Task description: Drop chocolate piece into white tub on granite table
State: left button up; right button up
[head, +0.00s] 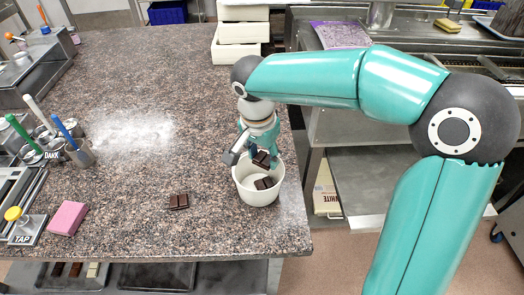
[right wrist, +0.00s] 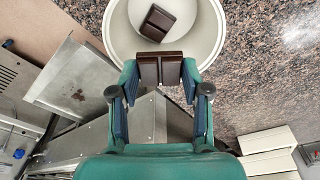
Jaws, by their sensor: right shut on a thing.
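The white tub (head: 258,190) stands near the right edge of the granite table (head: 150,225). My right gripper (head: 259,158) is over the tub's opening, shut on a dark chocolate piece (right wrist: 160,68). In the right wrist view the held piece sits between the fingertips, above the tub's near rim. Another chocolate piece (head: 264,183) lies inside the tub; it also shows in the right wrist view (right wrist: 157,23). My left gripper is not in view.
White stacked boxes (head: 236,44) stand at the table's back right. A pink block (head: 68,218), a tap tray (head: 27,230) and metal cups with coloured handles (head: 80,153) are at the left. White powder (head: 135,135) covers part of the open middle.

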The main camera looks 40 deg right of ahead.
jog(key=shift+s+f, duration=0.1)
jog(key=shift+f, duration=0.4)
jog(key=o, duration=1)
notch_tip(320, 180, up, 12)
jog(key=a, duration=0.1)
jog(key=shift+s+a, duration=0.3)
jog(key=shift+s, duration=0.05)
jog(key=shift+f, duration=0.15)
